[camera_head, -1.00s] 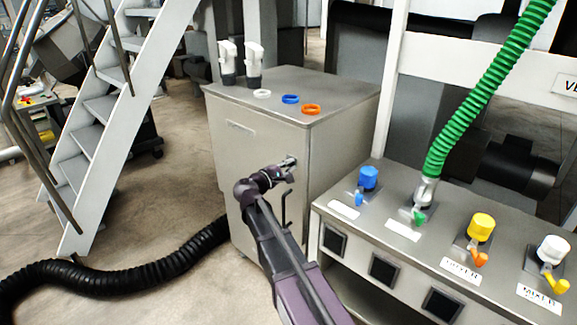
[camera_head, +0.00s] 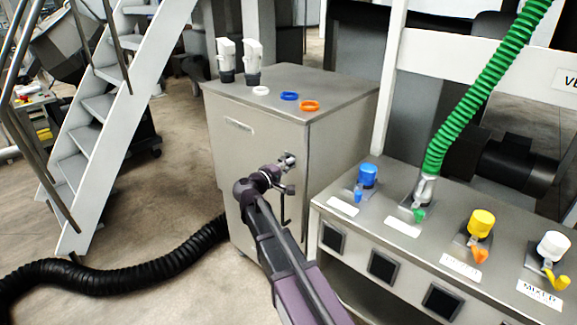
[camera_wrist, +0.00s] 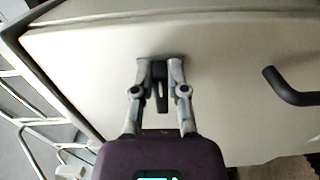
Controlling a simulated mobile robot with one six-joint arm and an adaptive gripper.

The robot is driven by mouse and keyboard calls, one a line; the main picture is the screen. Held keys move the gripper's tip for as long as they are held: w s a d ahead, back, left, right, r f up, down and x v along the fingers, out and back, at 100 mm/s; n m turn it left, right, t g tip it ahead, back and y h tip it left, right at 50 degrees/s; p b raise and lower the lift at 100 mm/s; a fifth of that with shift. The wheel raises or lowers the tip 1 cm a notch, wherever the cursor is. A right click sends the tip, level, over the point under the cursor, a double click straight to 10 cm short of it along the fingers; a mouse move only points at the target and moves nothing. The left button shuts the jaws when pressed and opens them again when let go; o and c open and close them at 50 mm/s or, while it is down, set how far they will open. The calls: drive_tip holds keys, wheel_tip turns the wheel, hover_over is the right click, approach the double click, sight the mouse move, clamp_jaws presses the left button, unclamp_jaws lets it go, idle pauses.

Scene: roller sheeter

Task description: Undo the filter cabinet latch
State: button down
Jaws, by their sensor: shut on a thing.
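The filter cabinet (camera_head: 233,155) is a grey metal box with a flat door, left of centre in the head view. In the wrist view its pale door (camera_wrist: 225,65) fills most of the picture. The latch (camera_wrist: 161,88) is a small dark lever on the door, between my fingertips. My gripper (camera_wrist: 160,68) is shut on this latch, with a finger on either side. In the head view my gripper (camera_head: 288,160) reaches the door's right part and hides the latch. A dark bent handle (camera_wrist: 290,90) stands off the door beside it, apart from my fingers.
Blue, white and orange rings (camera_head: 289,96) and two white-and-black fittings (camera_head: 253,62) stand on the cabinet top. A bench (camera_head: 400,240) with coloured couplings and a green hose (camera_head: 480,95) is at right. A black hose (camera_head: 130,270) lies on the floor at left.

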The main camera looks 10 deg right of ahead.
drive_tip(key=c, duration=0.7)
unclamp_jaws()
drive_tip(key=shift+o, duration=0.2)
drive_tip(key=shift+a, duration=0.1)
drive_tip(key=v, duration=1.1)
drive_tip(key=shift+s+a, duration=0.25)
drive_tip(key=shift+a, duration=0.05)
